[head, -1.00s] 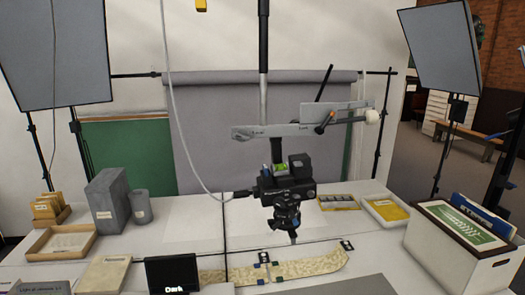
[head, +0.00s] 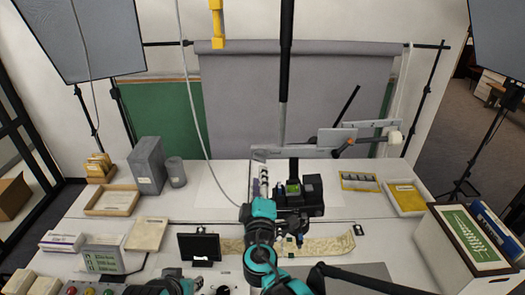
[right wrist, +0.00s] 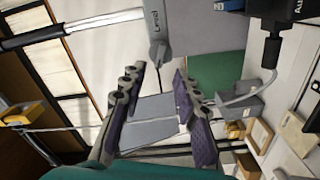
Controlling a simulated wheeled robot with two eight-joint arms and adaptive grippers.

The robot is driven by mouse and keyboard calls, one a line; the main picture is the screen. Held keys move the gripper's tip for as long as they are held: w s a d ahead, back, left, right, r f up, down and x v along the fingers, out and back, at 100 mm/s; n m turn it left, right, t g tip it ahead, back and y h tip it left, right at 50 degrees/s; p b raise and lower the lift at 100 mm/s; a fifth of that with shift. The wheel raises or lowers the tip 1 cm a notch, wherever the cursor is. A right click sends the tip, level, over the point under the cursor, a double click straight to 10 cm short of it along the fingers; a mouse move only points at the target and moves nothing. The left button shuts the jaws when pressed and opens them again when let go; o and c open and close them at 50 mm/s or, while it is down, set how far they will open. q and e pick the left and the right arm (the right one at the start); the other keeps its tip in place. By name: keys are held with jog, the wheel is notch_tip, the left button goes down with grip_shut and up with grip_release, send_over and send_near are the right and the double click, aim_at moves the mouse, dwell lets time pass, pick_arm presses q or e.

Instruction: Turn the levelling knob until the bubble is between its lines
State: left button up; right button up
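The camera (head: 313,189) on the stand has a small green bubble level (head: 292,187) on top. The bubble and its lines are too small to read. A grey part marked "Level" (right wrist: 156,32) shows in the right wrist view, ahead of my right gripper (right wrist: 159,74). A thin stem from it points down towards the gap between the fingertips. The right gripper is open and empty, with its fingers apart. In the head view the right gripper (head: 263,173) is raised just left of the camera, near the grey bar end.
Grey boxes (head: 147,165) stand back left, and a white box of prints (head: 465,245) stands right. A hanging cable (head: 188,90) runs down left of the gripper.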

aim_at(260, 162)
jog(key=w, duration=0.7)
jog(key=shift+w+p, duration=0.15)
jog(key=shift+p, duration=0.2)
jog(key=shift+c, duration=0.4)
jog(key=shift+f, duration=0.1)
grip_shut()
